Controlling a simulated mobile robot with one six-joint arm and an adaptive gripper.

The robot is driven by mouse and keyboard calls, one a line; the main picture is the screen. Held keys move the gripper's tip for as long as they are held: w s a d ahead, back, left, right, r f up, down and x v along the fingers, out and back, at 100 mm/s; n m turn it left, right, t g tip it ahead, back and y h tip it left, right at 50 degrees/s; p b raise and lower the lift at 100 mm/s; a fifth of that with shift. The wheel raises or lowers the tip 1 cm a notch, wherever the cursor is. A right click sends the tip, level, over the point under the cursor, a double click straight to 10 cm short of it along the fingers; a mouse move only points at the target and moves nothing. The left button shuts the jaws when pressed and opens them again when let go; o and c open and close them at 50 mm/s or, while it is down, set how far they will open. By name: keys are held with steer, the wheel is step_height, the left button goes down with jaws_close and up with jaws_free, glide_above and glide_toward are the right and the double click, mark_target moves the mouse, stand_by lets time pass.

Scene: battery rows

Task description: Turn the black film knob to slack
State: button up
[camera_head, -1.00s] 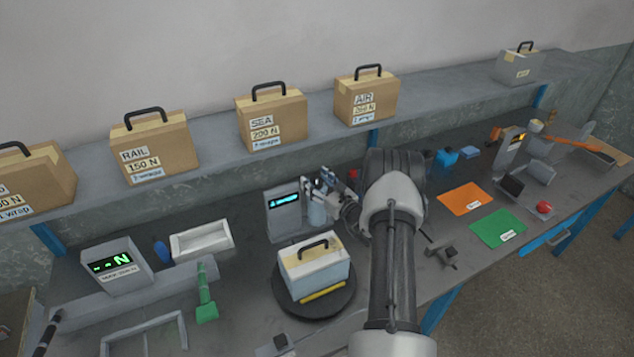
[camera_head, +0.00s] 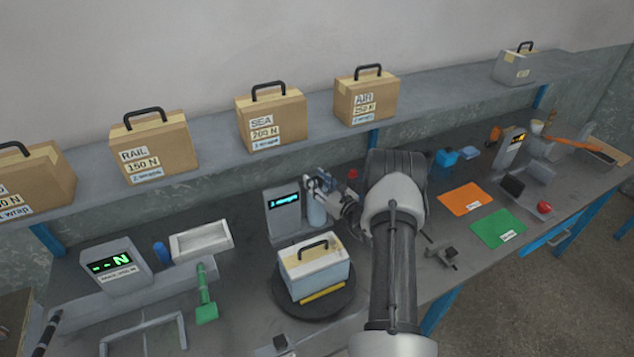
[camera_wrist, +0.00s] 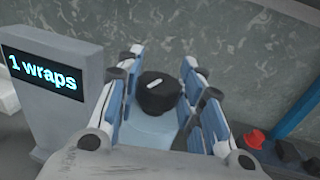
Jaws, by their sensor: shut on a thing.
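The black film knob (camera_wrist: 158,92) with a white mark on its top sits between the two fingers of my gripper (camera_wrist: 162,88) in the wrist view. My gripper is shut on it. In the head view my gripper (camera_head: 322,183) is at the top of the pale film roll (camera_head: 316,211), beside the grey display post (camera_head: 284,212); the knob is hidden there by the fingers. In the wrist view the post's screen (camera_wrist: 42,73) reads "1 wraps". The white mark points slantwise on the knob; no slack label is readable.
A white box with a black handle (camera_head: 315,270) stands on a dark round turntable (camera_head: 318,308) in front of the post. A red button (camera_wrist: 254,138) is right of the gripper. Cartons stand on the shelf (camera_head: 220,110) above. Orange (camera_head: 466,199) and green (camera_head: 497,226) mats lie right.

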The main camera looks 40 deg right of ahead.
steer(key=y+b, duration=0.1)
steer(key=n+y+b, duration=0.2)
steer(key=b, duration=0.1)
steer(key=shift+d+f+y, duration=0.15)
steer(key=shift+f+y, duration=0.1)
steer(key=shift+y, duration=0.15)
steer(key=n+y+b, duration=0.1)
steer(key=n+g+y+b, duration=0.1)
steer(key=y+b, duration=0.1)
steer(key=shift+r+n, duration=0.25)
steer(key=shift+n, duration=0.05)
steer(key=o, duration=1.1)
steer(key=v, duration=1.2)
